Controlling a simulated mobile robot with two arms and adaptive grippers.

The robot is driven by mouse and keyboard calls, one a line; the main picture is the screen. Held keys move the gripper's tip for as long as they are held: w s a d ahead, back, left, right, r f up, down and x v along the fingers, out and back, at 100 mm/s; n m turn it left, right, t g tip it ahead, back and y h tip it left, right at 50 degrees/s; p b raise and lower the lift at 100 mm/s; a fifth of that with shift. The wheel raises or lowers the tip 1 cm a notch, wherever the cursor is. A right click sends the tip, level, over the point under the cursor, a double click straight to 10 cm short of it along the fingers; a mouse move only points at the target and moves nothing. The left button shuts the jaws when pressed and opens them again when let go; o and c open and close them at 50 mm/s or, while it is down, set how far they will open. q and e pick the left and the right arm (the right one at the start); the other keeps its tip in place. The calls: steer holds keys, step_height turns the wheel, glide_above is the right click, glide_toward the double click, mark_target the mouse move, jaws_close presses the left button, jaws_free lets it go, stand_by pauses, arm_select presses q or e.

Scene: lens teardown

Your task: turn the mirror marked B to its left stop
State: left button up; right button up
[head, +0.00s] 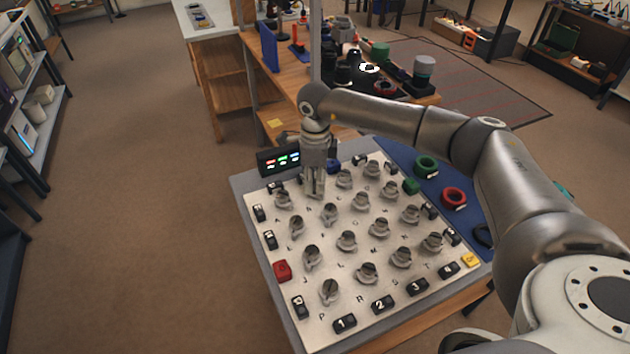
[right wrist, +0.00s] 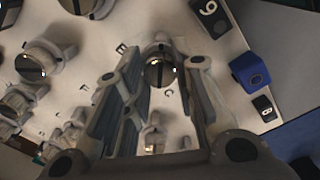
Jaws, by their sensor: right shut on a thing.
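The right gripper (head: 314,190) points straight down over the pale board (head: 260,230), at the second mirror of the far row. In the right wrist view its fingers stand on both sides of a round, glossy mirror (right wrist: 160,70) on a grey mount, and it is shut on it. This mirror's place fits B, but its own letter is hidden by the gripper. A letter C is readable close by, with E and F to the left. Another mirror mount (right wrist: 152,135) shows lower between the fingers. My left gripper is not in view.
Neighbouring mirrors (head: 283,200) (head: 344,178) stand close on both sides. A blue button (right wrist: 250,70) and number tiles 8 (right wrist: 264,107) and 9 line the board edge. A display with coloured readouts (head: 281,161) stands behind the far left corner.

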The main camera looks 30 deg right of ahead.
mark_target(315, 182)
stand_by(0.3)
steer(key=o, duration=1.1)
steer(key=shift+c, duration=0.2)
steer(key=shift+r, duration=0.1)
step_height(315, 182, up, 12)
